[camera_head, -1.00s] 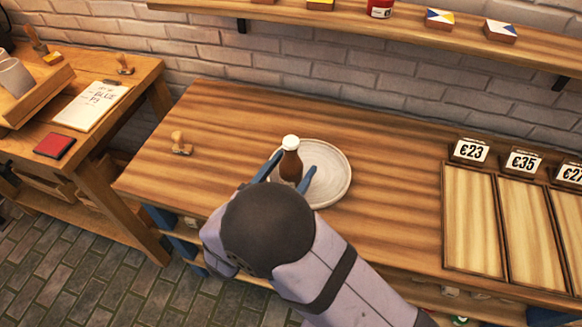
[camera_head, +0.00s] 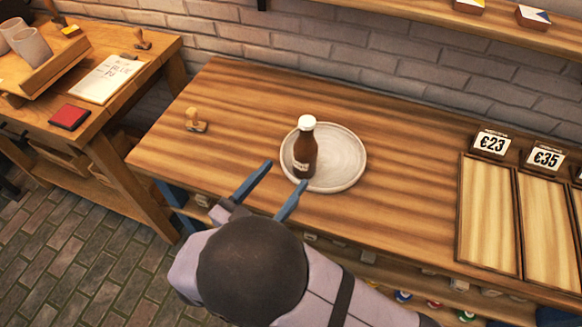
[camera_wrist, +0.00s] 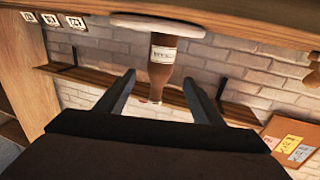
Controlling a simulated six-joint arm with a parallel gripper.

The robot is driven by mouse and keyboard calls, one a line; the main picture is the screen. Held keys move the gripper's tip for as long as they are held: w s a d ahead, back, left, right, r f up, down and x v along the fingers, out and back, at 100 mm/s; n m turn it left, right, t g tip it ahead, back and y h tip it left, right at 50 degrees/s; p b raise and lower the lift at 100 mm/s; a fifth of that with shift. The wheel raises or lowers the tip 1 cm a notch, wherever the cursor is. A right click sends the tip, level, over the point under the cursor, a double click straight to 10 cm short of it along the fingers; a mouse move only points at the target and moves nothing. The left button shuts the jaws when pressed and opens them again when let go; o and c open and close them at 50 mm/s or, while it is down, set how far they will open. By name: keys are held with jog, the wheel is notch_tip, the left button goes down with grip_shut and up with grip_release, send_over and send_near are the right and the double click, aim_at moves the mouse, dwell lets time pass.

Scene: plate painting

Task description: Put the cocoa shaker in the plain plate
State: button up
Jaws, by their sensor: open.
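The cocoa shaker (camera_head: 305,152) is a brown bottle with a white cap and a pale label. It stands upright on the left part of the plain plate (camera_head: 345,160), a round pale plate on the wooden table. My gripper (camera_head: 280,188) is open and empty, with its two blue fingers in front of the plate, apart from the shaker. In the wrist view the picture is upside down: the shaker (camera_wrist: 162,66) hangs from the plate (camera_wrist: 130,22), beyond and between the open fingers (camera_wrist: 158,88).
A wooden stamp (camera_head: 195,121) stands left of the plate. Price signs (camera_head: 491,144) and wooden panels (camera_head: 487,215) are at the right. A side table with a red ink pad (camera_head: 69,117) and a notepad (camera_head: 108,80) is at the left. The table around the plate is clear.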

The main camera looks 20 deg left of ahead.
jog(key=shift+v, duration=0.85)
